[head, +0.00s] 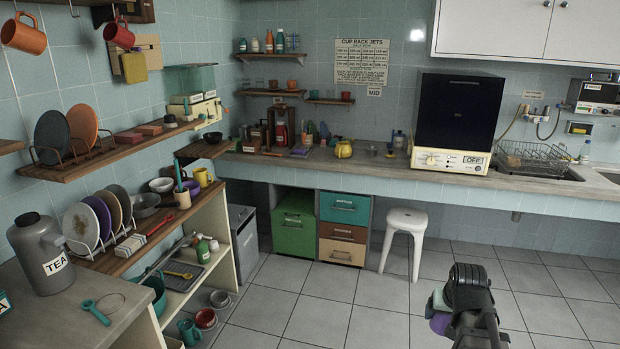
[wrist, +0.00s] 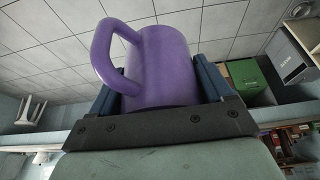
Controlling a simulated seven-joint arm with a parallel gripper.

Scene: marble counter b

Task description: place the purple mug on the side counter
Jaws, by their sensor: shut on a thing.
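The purple mug (wrist: 165,68) fills the middle of the wrist view, its handle toward the left. My gripper (wrist: 160,92) is shut on the mug, with a dark blue finger on each side of it. In the head view, my gripper (head: 450,312) is at the lower right, over the tiled floor, and a bit of the purple mug (head: 439,324) shows at its left side. The rest of the mug is hidden there behind my arm. Counters run along the back wall (head: 390,171) and at the lower left (head: 60,325); I cannot tell which is the side counter.
The back counter holds a yellow pot (head: 343,149), a large dark-fronted machine (head: 455,120) and a dish rack (head: 535,160). A white stool (head: 404,225) stands before it. A grey TEA jug (head: 42,255) and a teal strainer (head: 97,310) occupy the left counter. The floor between is clear.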

